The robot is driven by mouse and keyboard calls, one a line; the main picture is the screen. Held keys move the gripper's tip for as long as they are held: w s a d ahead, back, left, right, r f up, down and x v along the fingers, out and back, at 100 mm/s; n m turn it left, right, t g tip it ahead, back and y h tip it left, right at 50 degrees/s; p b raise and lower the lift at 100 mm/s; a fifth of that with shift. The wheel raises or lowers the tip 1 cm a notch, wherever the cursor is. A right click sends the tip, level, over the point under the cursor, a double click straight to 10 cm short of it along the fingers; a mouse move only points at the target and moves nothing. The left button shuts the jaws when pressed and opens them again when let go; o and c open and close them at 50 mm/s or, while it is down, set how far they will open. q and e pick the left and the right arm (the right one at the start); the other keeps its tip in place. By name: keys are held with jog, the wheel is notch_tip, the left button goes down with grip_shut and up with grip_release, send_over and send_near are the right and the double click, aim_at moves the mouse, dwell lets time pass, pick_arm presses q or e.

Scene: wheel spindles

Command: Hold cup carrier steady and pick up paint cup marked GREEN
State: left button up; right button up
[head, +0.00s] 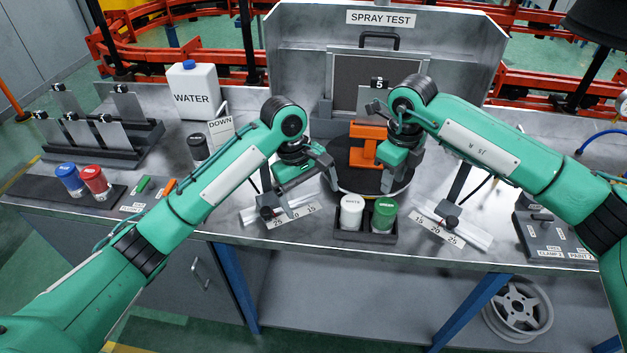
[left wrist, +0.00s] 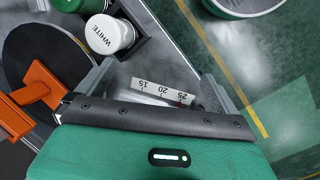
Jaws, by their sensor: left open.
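The cup carrier (head: 366,238) is a dark tray at the bench's front edge, below the turntable. It holds the white paint cup (head: 351,212) on the left and the green paint cup (head: 384,214) on the right. In the left wrist view the white cup (left wrist: 108,35) shows its WHITE label, and the green cup (left wrist: 84,5) is cut off at the top edge. My left gripper (head: 318,177) is open and empty, above and left of the carrier. My right gripper (head: 397,163) hangs above and behind the green cup, beside the orange stand; its fingers are not clear. Neither gripper touches a cup.
The orange stand (head: 367,143) sits on the round turntable (head: 350,181). Ruled strips (head: 290,213) and (head: 440,232) flank the carrier. Blue (head: 69,179) and red (head: 95,181) cups stand on a dark mat at left. The WATER jug (head: 192,90) stands behind. Open floor lies in front.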

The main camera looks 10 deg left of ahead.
pick_arm(q)
jog(key=w+d+f+n, duration=0.1)
jog(key=f+n, duration=0.2)
jog(key=f, duration=0.1)
jog(key=w+d+f+n, duration=0.1)
jog(key=d+f+n, duration=0.1)
jog(key=f+n, duration=0.1)
jog(key=w+d+f+n+h, duration=0.1)
jog(key=w+d+f+n, duration=0.1)
jog(key=f+n, duration=0.2)
jog(key=shift+d+f+t, duration=0.2)
jog(key=shift+f+t, duration=0.2)
jog(key=shift+f, duration=0.5)
jog(key=c, duration=1.1)
